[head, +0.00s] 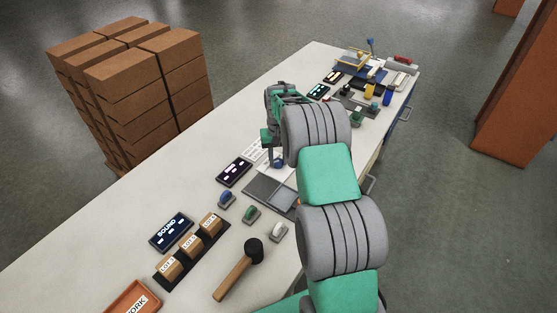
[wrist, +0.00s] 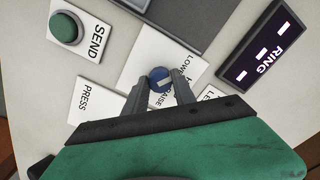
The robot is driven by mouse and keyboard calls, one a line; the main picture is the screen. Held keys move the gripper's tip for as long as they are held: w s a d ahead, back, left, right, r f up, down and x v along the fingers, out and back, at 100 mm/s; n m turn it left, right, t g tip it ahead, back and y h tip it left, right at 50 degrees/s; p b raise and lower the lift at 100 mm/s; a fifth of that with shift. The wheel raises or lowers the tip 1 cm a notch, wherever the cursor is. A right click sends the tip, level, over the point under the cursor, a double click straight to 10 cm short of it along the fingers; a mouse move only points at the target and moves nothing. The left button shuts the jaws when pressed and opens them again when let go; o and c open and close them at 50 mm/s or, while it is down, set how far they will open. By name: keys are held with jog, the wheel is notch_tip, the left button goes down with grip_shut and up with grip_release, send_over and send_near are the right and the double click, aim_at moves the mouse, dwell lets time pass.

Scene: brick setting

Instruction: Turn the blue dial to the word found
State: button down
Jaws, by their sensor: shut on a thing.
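The blue dial (wrist: 160,77) is round with a pale mark on its top and sits on a white card (wrist: 140,60). Words run around it; I can read LOWER and RAISE, and others are partly covered by my gripper. My gripper (wrist: 159,88) has one finger on each side of the dial and is shut on it. In the head view the dial (head: 278,164) shows low beside my arm. No label reading "found" is legible in the wrist view.
In the head view, a dark display (head: 171,231), small labelled boxes (head: 191,245) and a mallet (head: 240,267) lie nearer on the table.

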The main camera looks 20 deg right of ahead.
aim_at(278, 161)
jog(key=shift+w+r+n, duration=0.1)
jog(key=shift+w+n, duration=0.05)
jog(key=shift+n, duration=0.15)
jog(key=c, duration=1)
grip_release()
jog(key=shift+c, duration=0.2)
notch_tip(278, 161, up, 8)
jog(key=shift+f+b, duration=0.15)
jog(key=shift+b, duration=0.2)
